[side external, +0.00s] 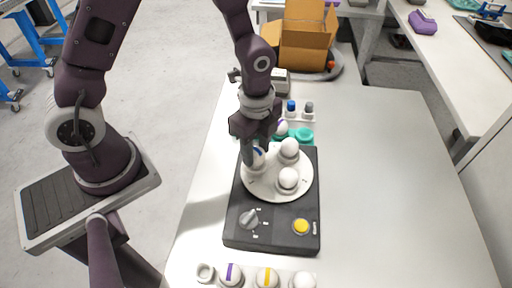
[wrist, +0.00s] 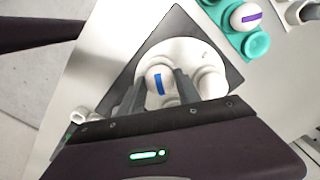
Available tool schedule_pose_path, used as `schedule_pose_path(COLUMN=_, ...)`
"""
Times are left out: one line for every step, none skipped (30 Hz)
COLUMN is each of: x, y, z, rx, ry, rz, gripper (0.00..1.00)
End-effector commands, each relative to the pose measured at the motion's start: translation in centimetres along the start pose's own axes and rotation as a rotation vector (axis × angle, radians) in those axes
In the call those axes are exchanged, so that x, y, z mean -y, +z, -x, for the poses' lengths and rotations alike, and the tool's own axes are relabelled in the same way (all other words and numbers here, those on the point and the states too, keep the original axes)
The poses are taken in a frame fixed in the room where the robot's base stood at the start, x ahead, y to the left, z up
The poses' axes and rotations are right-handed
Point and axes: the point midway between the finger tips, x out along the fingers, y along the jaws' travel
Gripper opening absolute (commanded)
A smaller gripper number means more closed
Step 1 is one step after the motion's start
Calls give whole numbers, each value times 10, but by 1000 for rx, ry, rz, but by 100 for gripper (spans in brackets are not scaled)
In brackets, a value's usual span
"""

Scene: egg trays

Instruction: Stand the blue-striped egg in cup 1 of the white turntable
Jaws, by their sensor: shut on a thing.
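The blue-striped egg (wrist: 156,75) is white with a blue band and sits upright between the two fingers of my gripper (wrist: 160,88) in the wrist view. In the side view the egg (side external: 259,154) is at the left back of the white turntable (side external: 272,192), at a cup there. My gripper (side external: 254,153) points down and is shut on it. I cannot tell whether the egg rests on the cup's bottom, and no cup number is readable. Two plain white eggs stand in other turntable cups, one at the back right (side external: 290,148) and one at the front (side external: 288,178).
The turntable's black base (side external: 273,236) carries a grey knob (side external: 249,218) and a yellow button (side external: 300,226). A teal tray (side external: 304,135) with a purple-striped egg (side external: 282,127) stands close behind. In front are an empty cup (side external: 205,272) and several eggs. The table's right side is clear.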

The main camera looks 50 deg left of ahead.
Motion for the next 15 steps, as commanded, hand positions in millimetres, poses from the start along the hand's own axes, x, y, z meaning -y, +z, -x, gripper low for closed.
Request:
schedule_pose_path(x=0, y=0, z=-1, rx=0, ry=1, rz=0, gripper=25)
schedule_pose_path(x=0, y=0, z=-1, rx=0, ry=1, rz=0, gripper=25)
schedule_pose_path(x=0, y=0, z=-2, rx=0, ry=1, rz=0, gripper=25)
schedule_pose_path(x=0, y=0, z=-2, rx=0, ry=1, rz=0, gripper=25)
schedule_pose_path(x=0, y=0, z=-2, rx=0, ry=1, rz=0, gripper=25)
schedule_pose_path(x=0, y=0, z=-3, rx=0, ry=1, rz=0, gripper=25)
schedule_pose_path(x=0, y=0, z=-3, rx=1, ry=1, rz=0, gripper=25)
schedule_pose_path(x=0, y=0, z=-4, rx=1, ry=1, rz=0, gripper=25)
schedule_pose_path(x=0, y=0, z=-4, rx=1, ry=1, rz=0, gripper=25)
schedule_pose_path(x=0, y=0, z=-4, rx=1, ry=1, rz=0, gripper=25)
schedule_pose_path(x=0, y=0, z=-5, rx=1, ry=1, rz=0, gripper=25)
schedule_pose_path(x=0, y=0, z=-5, rx=1, ry=1, rz=0, gripper=25)
schedule_pose_path(x=0, y=0, z=-6, rx=1, ry=1, rz=0, gripper=25)
schedule_pose_path(x=0, y=0, z=-6, rx=0, ry=1, rz=0, gripper=25)
schedule_pose_path(x=0, y=0, z=-6, rx=0, ry=1, rz=0, gripper=25)
